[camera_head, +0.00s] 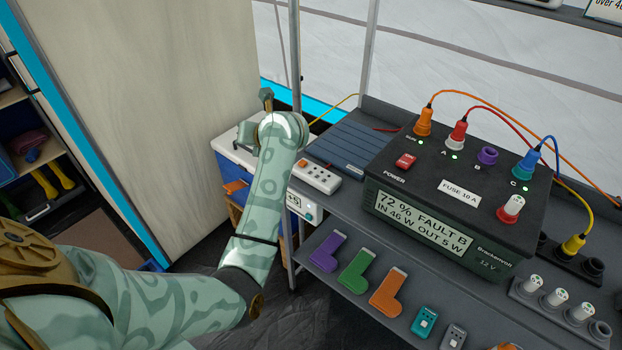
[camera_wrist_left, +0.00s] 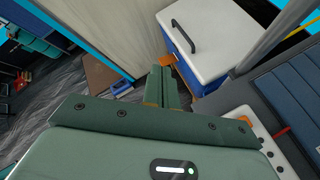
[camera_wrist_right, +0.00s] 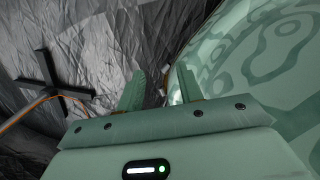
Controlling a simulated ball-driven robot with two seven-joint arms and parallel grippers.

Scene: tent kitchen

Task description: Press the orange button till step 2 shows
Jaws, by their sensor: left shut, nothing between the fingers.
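A small white box (camera_head: 316,178) with an orange-red button (camera_head: 302,163) and a row of dark dots lies at the left end of the grey shelf. It also shows in part in the left wrist view (camera_wrist_left: 262,128). A white unit (camera_head: 309,210) below it, partly behind my forearm, shows "+5". I cannot read a step number anywhere. My left gripper (camera_head: 267,98) is shut and empty, above the cooler and left of the white box, apart from both; its fingers (camera_wrist_left: 163,72) touch together. My right gripper (camera_wrist_right: 160,70) is open and empty, outside the head view.
A black power box (camera_head: 455,190) reads "72 % FAULT B, IN 46 W OUT 5 W"; cables, plugs and a red POWER switch (camera_head: 405,160) sit on top. A blue cooler with white lid (camera_wrist_left: 205,38) stands beyond the shelf. Coloured pieces lie lower; a metal post (camera_head: 296,55) rises nearby.

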